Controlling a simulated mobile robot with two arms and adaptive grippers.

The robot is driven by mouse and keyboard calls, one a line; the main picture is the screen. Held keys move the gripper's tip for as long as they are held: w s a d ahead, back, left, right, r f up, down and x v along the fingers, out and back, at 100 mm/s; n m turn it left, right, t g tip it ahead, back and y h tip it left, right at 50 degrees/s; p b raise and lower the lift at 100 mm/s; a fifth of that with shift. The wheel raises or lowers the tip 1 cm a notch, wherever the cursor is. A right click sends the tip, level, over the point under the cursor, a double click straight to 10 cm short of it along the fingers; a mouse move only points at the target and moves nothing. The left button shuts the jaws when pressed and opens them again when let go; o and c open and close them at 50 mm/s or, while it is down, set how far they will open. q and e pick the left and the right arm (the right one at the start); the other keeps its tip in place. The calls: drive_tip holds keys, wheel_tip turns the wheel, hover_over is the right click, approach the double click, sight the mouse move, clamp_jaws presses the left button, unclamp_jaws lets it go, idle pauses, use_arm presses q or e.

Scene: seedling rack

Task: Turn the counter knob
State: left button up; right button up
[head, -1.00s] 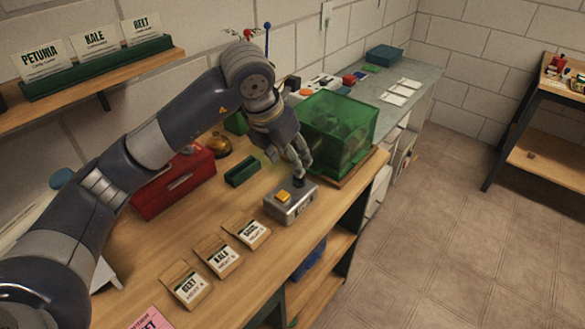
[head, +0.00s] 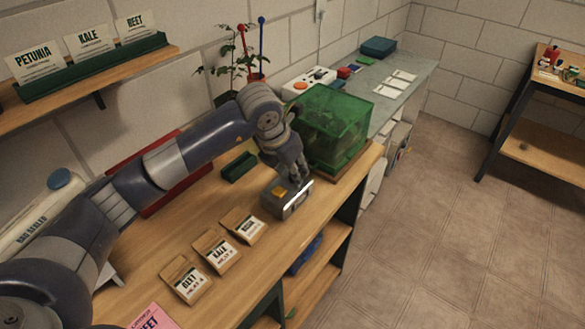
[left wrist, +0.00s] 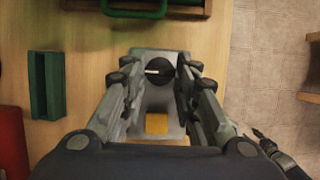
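The counter (head: 283,207) is a small grey metal box on the wooden bench, with a yellow button (head: 279,191) on top. In the left wrist view its black round knob (left wrist: 160,71) carries a white mark lying sideways; the yellow button (left wrist: 156,124) shows below it. My left gripper (left wrist: 158,75) is open, with its fingers on either side of the knob and small gaps seeming to remain. In the head view my left gripper (head: 301,183) is down at the counter's far end and hides the knob. My right gripper is not seen in the head view.
A green translucent box (head: 337,130) stands close behind the counter. A dark green holder (head: 240,167) lies to its left. Several seed packets (head: 217,251) lie in front. A red case (head: 180,190) is partly behind my arm. The bench's right edge is near the counter.

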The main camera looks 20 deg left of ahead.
use_arm(q)
drive_tip(key=shift+c, duration=0.7)
drive_tip(key=m+b, duration=0.1)
drive_tip(key=m+h+b, duration=0.1)
drive_tip(key=b, duration=0.1)
drive_tip(key=shift+w+a+f+m+g, duration=0.1)
drive_tip(key=shift+a+f+m+g, duration=0.1)
drive_tip(key=shift+m+g, duration=0.15)
drive_tip(key=m+b, duration=0.2)
drive_tip(key=m, duration=0.1)
drive_tip(key=shift+w+g+h, duration=0.1)
drive_tip(key=shift+g+h, duration=0.25)
drive_tip(key=shift+h, duration=0.05)
drive_tip(key=shift+a+r+m+b, duration=0.1)
drive_tip(key=shift+m+b, duration=0.45)
drive_tip(key=shift+m, duration=0.2)
drive_tip(key=m, duration=0.1)
drive_tip(key=m+g+b, duration=0.1)
drive_tip(key=m, duration=0.1)
drive_tip(key=m+g+h, duration=0.1)
drive_tip(key=shift+w+m, duration=0.25)
drive_tip(key=shift+m, duration=0.05)
drive_tip(key=m+g, duration=0.1)
drive_tip(key=m, duration=0.2)
drive_tip(key=shift+w+r+b, duration=0.15)
drive_tip(key=shift+b, duration=0.2)
drive_tip(key=shift+w+m+g, duration=0.1)
drive_tip(key=shift+m+g, duration=0.6)
drive_tip(key=shift+m, duration=0.9)
